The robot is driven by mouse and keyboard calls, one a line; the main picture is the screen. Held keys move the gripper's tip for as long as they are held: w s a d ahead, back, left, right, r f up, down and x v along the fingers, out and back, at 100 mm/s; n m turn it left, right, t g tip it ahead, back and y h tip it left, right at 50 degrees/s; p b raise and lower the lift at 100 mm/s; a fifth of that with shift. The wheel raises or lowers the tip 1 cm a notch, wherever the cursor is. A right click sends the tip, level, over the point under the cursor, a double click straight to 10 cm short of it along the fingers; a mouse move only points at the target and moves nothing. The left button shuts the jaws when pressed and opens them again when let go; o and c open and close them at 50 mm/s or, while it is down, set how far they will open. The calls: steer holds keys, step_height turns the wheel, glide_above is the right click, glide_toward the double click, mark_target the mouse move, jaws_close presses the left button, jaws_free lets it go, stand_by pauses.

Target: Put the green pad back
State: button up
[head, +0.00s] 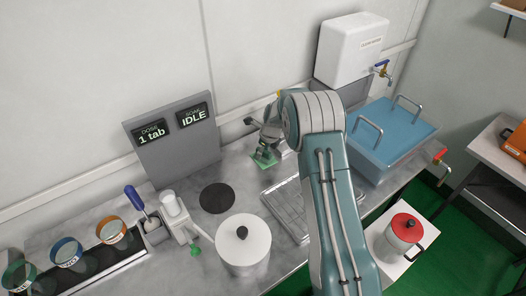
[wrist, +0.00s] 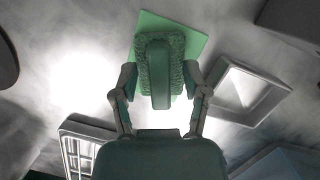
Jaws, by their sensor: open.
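The green pad (head: 264,158) lies on the grey metal counter, just beyond my arm in the head view. In the wrist view the green pad (wrist: 190,38) is a flat green square with a rough-textured block and an upright green handle on it. My gripper (wrist: 160,82) is open, with one finger on each side of the handle and visible gaps to it. In the head view my gripper (head: 269,136) is over the pad and partly hidden by my arm. A square grey frame-like holder (wrist: 271,83) with an empty-looking middle is right of the pad in the wrist view.
A slatted rack (head: 284,205) lies beside my arm. A white lidded pot (head: 243,252) and a dark round disc (head: 217,198) are to the left. The display panel (head: 176,155) reads "1 tab" and "IDLE".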

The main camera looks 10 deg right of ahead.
mark_target(270, 154)
steer(key=v, duration=1.2)
steer(key=s+a+r+n+t, duration=0.2)
steer(key=s+r+n, duration=1)
steer(key=s+r, duration=0.45)
steer(key=s+r+n+t+h, duration=0.1)
steer(key=s+r+n+h, duration=0.1)
steer(key=s+n, duration=1.3)
steer(key=s+r, duration=0.1)
steer(key=s, duration=0.5)
steer(key=shift+s+t, duration=0.3)
steer(key=shift+s, duration=0.05)
steer(key=shift+r, duration=0.1)
